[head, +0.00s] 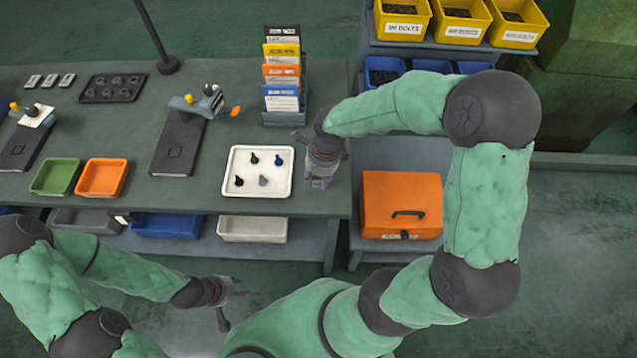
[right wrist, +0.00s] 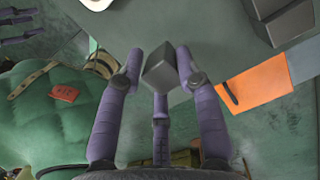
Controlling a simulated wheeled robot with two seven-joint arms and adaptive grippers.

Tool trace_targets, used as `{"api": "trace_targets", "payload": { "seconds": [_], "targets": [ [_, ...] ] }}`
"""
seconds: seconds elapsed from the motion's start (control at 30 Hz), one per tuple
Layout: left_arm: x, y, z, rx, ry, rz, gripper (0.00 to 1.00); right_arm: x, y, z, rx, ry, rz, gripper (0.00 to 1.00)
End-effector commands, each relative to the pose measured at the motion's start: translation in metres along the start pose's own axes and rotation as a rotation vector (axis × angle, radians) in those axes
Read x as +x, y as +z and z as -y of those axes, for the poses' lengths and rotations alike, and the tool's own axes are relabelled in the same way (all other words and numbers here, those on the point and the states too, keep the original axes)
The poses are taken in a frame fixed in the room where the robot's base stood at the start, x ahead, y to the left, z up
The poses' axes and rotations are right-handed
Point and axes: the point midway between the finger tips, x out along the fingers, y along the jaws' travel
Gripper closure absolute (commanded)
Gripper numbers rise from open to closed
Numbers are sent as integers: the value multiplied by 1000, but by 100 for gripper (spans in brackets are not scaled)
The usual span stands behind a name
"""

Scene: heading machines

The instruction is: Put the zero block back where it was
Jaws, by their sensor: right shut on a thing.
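My right gripper (head: 321,172) hangs at the right edge of the table, just right of the white tray. In the right wrist view its purple fingers (right wrist: 158,85) are shut on a plain grey block (right wrist: 160,67), which I take to be the zero block. The block sits tilted between the fingertips, and no marking on it can be read. In the head view the hand hides the block. My left gripper (head: 226,292) is open and empty, in front of the table and low in the view; its fingers also show in the right wrist view (right wrist: 18,27).
Two dark instruments (head: 178,145) (head: 22,148) stand to the left, with a green bin (head: 56,191) and an orange bin (head: 102,193). An orange case (head: 402,190) lies right of the table.

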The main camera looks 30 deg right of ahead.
Motion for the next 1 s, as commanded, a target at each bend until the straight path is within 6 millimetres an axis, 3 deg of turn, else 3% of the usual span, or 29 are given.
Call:
{"api": "trace_targets", "payload": {
  "seconds": [0.27,0.67,0.7,0.77,1.0],
  "targets": [
    [8,0,3,0,0,0,60,34,-8,4,1,1,-1,100],
    [11,0,4,0,0,0,60,39,-9,4,1,-1,1,100],
    [11,0,4,0,0,0,60,39,-9,4,0,0,0,60],
    [10,0,4,0,0,0,60,38,-9,4,0,0,0,43],
    [10,0,4,0,0,0,60,38,-9,4,0,0,0,41]
  ]
}}
